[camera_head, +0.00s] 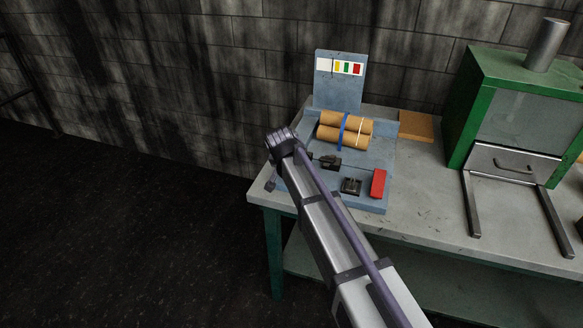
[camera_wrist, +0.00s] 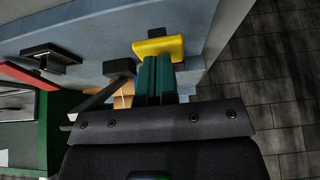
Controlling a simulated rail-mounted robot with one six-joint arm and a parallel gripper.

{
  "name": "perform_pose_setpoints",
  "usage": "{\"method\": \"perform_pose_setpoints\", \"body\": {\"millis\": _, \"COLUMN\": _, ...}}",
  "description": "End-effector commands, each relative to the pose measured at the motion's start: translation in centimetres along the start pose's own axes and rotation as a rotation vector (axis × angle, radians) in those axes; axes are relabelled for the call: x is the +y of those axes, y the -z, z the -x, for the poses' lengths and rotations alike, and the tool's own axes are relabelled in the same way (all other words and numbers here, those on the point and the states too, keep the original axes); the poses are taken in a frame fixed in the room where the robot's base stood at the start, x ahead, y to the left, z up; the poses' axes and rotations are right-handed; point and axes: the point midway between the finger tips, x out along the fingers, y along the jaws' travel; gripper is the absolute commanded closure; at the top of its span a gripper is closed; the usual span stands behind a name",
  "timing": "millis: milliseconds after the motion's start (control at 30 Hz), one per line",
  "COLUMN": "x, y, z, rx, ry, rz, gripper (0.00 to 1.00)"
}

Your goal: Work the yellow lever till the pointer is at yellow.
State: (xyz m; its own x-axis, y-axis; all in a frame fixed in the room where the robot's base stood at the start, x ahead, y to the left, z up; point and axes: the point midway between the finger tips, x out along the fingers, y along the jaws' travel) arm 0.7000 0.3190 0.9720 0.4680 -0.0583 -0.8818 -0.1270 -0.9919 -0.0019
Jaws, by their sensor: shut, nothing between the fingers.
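The blue-grey calender machine (camera_head: 345,95) stands on the workbench, with tan rollers (camera_head: 345,130) banded in blue and white. Its upright panel carries a colour strip (camera_head: 340,66) of white, yellow, green and red. A thin dark mark, perhaps the pointer, shows near the border of white and yellow; it is too small to be sure. The yellow lever (camera_wrist: 158,47) shows in the wrist view, directly at the tips of my gripper (camera_wrist: 155,72). The teal fingers are shut with nothing between them; contact with the lever is unclear. My arm hides both in the head view.
A red block (camera_head: 378,183) and dark levers (camera_head: 351,186) (camera_head: 330,162) sit on the machine's right front. A green oven-like box (camera_head: 520,105) with rails stands right on the bench (camera_head: 430,205). A brown board (camera_head: 416,125) lies behind. Bare bench lies between.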

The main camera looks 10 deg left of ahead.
Motion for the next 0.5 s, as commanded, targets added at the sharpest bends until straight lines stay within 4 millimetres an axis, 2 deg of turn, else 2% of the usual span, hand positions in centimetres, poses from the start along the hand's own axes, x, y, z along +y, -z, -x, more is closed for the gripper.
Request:
{"method": "perform_pose_setpoints", "body": {"millis": 367, "x": 0.13, "y": -0.46, "z": -0.05, "rx": -0.012, "ry": -0.003, "rz": -0.001, "gripper": 1.0}}
{"method": "perform_pose_setpoints", "body": {"millis": 500, "x": 0.17, "y": -0.08, "z": 0.67, "rx": -0.012, "ry": -0.003, "rz": -0.001, "gripper": 1.0}}
